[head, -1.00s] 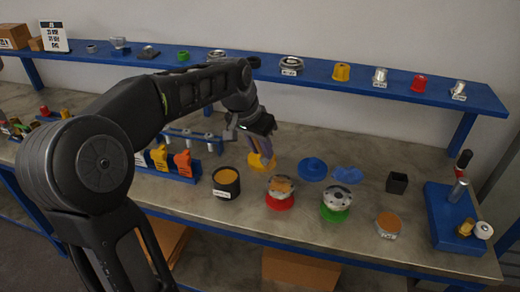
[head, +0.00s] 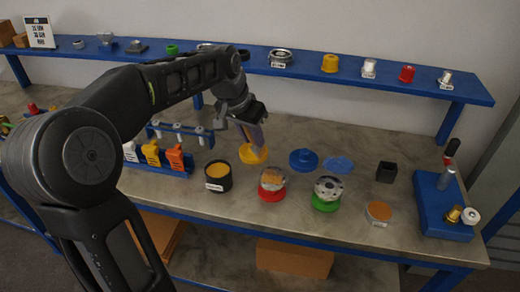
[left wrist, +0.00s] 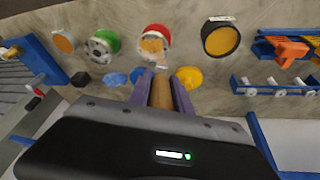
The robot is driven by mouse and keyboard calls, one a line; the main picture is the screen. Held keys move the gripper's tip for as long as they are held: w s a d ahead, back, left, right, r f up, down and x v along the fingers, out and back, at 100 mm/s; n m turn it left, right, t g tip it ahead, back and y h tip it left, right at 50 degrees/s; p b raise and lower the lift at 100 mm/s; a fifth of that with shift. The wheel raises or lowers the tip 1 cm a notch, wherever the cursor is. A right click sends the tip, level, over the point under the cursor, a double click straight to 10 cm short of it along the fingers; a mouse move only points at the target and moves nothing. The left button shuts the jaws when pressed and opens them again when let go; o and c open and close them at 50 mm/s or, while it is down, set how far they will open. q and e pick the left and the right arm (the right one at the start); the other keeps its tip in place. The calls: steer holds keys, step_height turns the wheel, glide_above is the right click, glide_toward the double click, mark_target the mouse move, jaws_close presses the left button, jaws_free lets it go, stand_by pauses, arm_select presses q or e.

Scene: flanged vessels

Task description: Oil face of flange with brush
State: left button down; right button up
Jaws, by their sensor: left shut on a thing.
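My left gripper (head: 258,138) is above the yellow round piece (head: 254,153) at the back of the bench. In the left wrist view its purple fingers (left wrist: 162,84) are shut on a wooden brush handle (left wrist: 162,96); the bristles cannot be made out. A vessel with a bolt-holed metal flange (head: 328,187) stands on a green base. Another vessel with a tan-topped flange (head: 272,178) stands on a red base. A black pot (head: 217,184) with amber contents stands left of them. The brush is clear of both flanges. My right gripper is not in view.
Blue pieces (head: 303,160), a black square cup (head: 386,172) and a tan-topped disc (head: 379,212) lie to the right. A blue fixture (head: 440,207) stands at the right end. A rack with orange and yellow parts (head: 174,157) is at left. A blue shelf (head: 310,75) runs behind.

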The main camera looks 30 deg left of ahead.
arm_select(q)
steer(key=shift+w+d, duration=0.1)
steer(key=shift+d, duration=0.05)
steer(key=w+d+r+t+b, duration=0.2)
steer(key=d+r+b, duration=0.1)
steer(key=d+b, duration=0.2)
steer(key=shift+w+r+t+h+b, duration=0.2)
steer(key=shift+w+t+h+b, duration=0.15)
steer(key=shift+b, duration=0.2)
steer(key=shift+d+f, duration=0.1)
step_height(320, 180, down, 5)
steer(key=b, duration=0.4)
